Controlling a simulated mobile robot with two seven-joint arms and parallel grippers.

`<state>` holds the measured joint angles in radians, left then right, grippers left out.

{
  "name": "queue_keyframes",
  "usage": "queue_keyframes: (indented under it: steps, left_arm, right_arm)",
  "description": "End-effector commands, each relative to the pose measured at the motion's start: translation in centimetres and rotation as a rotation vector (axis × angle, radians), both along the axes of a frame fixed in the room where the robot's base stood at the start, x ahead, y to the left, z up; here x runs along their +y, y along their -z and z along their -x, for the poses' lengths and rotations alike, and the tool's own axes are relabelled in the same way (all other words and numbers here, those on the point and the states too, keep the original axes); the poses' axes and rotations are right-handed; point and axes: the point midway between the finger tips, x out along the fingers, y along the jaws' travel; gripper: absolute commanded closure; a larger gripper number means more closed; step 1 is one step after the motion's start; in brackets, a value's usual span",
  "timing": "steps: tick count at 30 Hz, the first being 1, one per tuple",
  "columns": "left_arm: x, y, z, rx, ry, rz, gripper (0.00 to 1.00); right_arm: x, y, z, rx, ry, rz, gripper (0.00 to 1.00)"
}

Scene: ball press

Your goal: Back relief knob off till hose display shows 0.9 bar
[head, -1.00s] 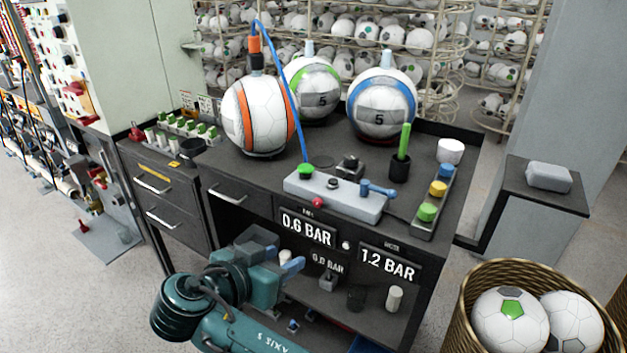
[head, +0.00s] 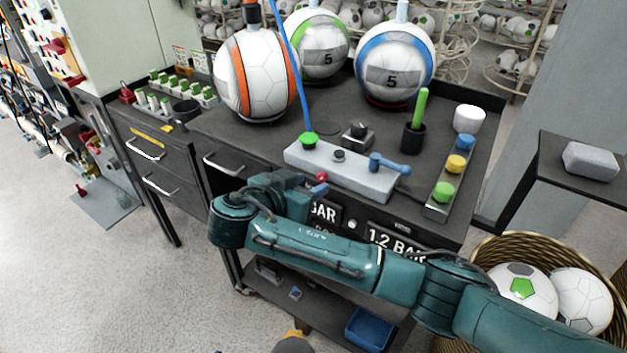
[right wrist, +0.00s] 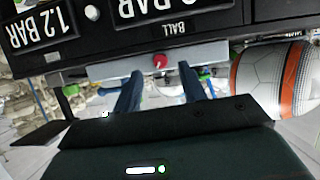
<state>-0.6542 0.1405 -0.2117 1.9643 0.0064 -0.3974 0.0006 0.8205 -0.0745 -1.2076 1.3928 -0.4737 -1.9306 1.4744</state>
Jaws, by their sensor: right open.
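The red knob (head: 322,177) sits on the front face of the grey valve block (head: 345,175) at the bench's front edge. My right gripper (head: 308,185) is open just in front of it. In the right wrist view, which is upside down, the knob (right wrist: 160,61) shows between and beyond the two blue fingers (right wrist: 160,76), with no visible contact. The right display (head: 396,238) reads 1.2 BAR; its label is too small to read. The other display (right wrist: 150,8) carries the label BALL, and its number is cut off or hidden by my arm. My left gripper is not in view.
A blue hose (head: 291,60) rises from the block's green fitting (head: 309,140) beside the orange-striped ball (head: 258,78). A blue lever (head: 390,165) is on the block's right.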

Motion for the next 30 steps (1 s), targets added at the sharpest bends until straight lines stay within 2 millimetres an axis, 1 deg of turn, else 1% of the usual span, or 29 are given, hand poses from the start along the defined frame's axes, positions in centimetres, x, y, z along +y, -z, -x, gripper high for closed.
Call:
queue_keyframes:
  steps: [1,6,17,30]
  left_arm:
    - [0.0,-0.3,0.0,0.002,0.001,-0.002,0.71]
    - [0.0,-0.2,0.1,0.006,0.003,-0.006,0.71]
    - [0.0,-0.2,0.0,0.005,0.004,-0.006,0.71]
    - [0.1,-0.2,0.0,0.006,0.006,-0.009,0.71]
  right_arm:
    - [-0.6,0.0,-0.6,-0.001,0.004,0.002,0.59]
    - [-1.3,0.8,-1.8,-0.001,0.000,0.001,0.59]
    - [-1.6,1.1,-2.1,0.000,-0.001,0.000,0.59]
    - [-1.5,1.0,-2.1,-0.001,-0.001,-0.001,0.95]
